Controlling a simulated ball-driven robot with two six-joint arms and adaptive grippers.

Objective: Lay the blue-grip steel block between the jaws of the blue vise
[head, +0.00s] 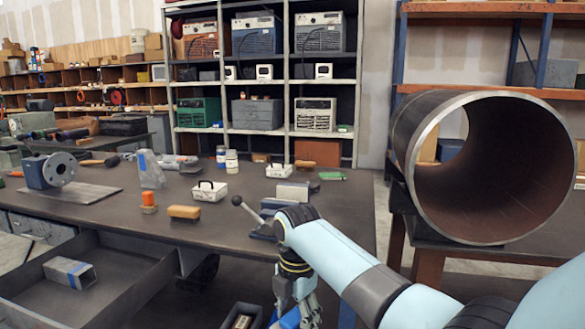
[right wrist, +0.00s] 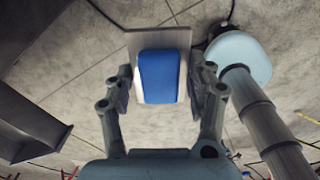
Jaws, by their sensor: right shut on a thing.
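My right gripper (head: 298,308) hangs in front of the bench's front edge, low in the head view. In the right wrist view, the fingers (right wrist: 165,95) are shut on the steel block (right wrist: 183,40), a grey plate with a blue grip (right wrist: 158,77). Only a bit of blue shows beside the fingers in the head view. The blue vise (head: 263,232) appears on the bench near its front edge, with a lever handle sticking up left. My right arm hides part of it, and its jaw gap is not clear. My left gripper is not in view.
The bench (head: 120,215) carries a brush (head: 184,212), a white box (head: 209,190), an orange-topped item (head: 148,200) and a flanged part (head: 60,170). An open drawer (head: 130,310) holds a square tube (head: 70,270).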

